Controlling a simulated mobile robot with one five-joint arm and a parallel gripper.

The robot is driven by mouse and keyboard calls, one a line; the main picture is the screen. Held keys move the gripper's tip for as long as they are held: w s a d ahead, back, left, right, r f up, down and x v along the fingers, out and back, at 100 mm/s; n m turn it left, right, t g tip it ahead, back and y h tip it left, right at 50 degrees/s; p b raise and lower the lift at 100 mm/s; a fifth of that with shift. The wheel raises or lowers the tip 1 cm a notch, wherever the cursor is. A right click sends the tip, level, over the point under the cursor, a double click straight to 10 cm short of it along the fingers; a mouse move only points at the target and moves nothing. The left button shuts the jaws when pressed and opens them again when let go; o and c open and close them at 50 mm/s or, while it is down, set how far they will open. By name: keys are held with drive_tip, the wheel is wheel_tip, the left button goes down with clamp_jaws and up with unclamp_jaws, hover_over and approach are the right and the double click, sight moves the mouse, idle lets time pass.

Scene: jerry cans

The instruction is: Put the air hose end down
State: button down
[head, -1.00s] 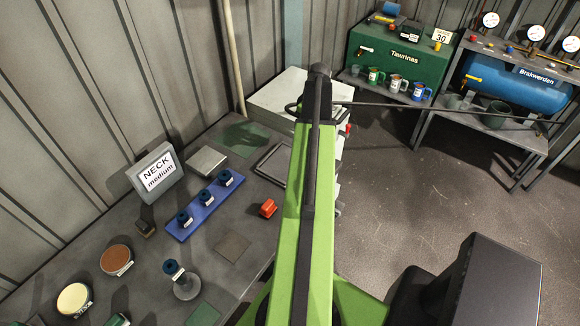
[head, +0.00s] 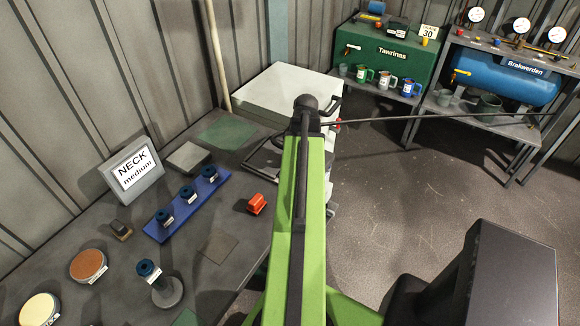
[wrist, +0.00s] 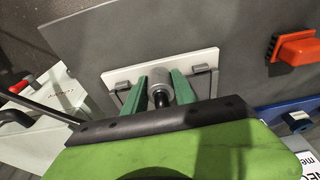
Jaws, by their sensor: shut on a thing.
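In the wrist view my gripper (wrist: 158,88) has its two green fingers closed around the air hose end (wrist: 158,77), a grey cylinder with a dark stem. Below it in this view is a pale rectangular plate (wrist: 204,60) with dark brackets at both sides. I cannot tell whether the hose end touches the plate. In the head view the black air hose (head: 430,117) runs right from the end of my arm towards the blue Brakwerden tank (head: 505,77). There my fingers and the hose end are hidden by my arm.
The grey bench (head: 215,280) holds a red block (head: 257,203), a blue strip (head: 187,205) with several dark spools, and a NECK medium sign (head: 134,171). A white cabinet (head: 285,90) stands beyond the bench. The green Tawrinas box (head: 390,55) stands farther back. Open floor (head: 420,180) lies to the right.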

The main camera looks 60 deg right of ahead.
drive_tip(key=shift+s+a+f+b, duration=0.15)
drive_tip(key=shift+f+b, duration=0.3)
drive_tip(key=shift+f, duration=0.1)
drive_tip(key=c, duration=1)
unclamp_jaws()
drive_tip(key=shift+r+p, duration=0.4)
drive_tip(key=shift+p, duration=0.1)
drive_tip(key=r+p, duration=0.4)
drive_tip(key=s+r+p, duration=0.1)
drive_tip(key=r+p, duration=0.3)
drive_tip(key=s+r+p, duration=0.1)
drive_tip(key=r+p, duration=0.3)
